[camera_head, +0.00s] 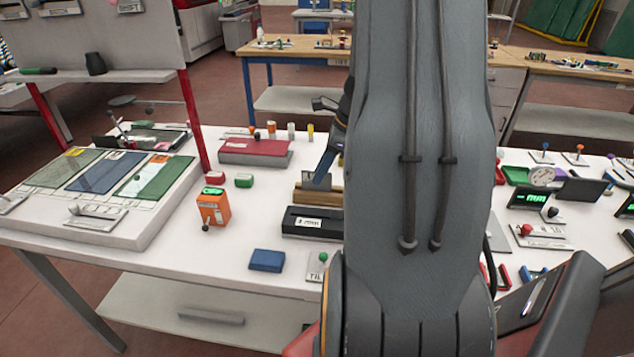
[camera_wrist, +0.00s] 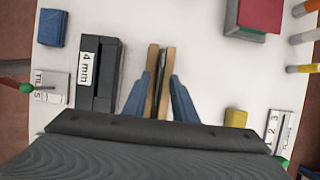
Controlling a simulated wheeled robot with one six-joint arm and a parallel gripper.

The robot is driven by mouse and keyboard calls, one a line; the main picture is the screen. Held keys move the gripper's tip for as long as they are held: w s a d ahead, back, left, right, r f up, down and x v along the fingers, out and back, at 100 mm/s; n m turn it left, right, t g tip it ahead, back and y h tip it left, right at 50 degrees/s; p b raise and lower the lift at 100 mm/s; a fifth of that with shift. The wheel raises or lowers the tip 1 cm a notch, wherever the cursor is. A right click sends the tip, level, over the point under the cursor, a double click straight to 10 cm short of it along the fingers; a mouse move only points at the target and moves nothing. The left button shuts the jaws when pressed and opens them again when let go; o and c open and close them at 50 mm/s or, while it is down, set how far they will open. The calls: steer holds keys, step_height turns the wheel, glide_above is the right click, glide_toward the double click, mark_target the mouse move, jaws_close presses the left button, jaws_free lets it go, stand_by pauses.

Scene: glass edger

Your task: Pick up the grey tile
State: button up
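The holder also shows in the head view (camera_head: 330,197), partly behind my arm. My gripper (camera_wrist: 159,82) is open, with one blue finger on each side of the holder. Its fingers look apart from the wood; their height above it is unclear. In the head view, one blue fingertip of my gripper (camera_head: 324,168) shows just above the holder.
A black box labelled 4 mm (camera_wrist: 107,65) stands close beside the holder. A blue block (camera_head: 267,260), an orange device (camera_head: 213,210) and a red-topped box (camera_head: 255,150) stand nearby. A panel board (camera_head: 150,220) is at left.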

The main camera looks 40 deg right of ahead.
steer(key=shift+x, duration=1.55)
jaws_close()
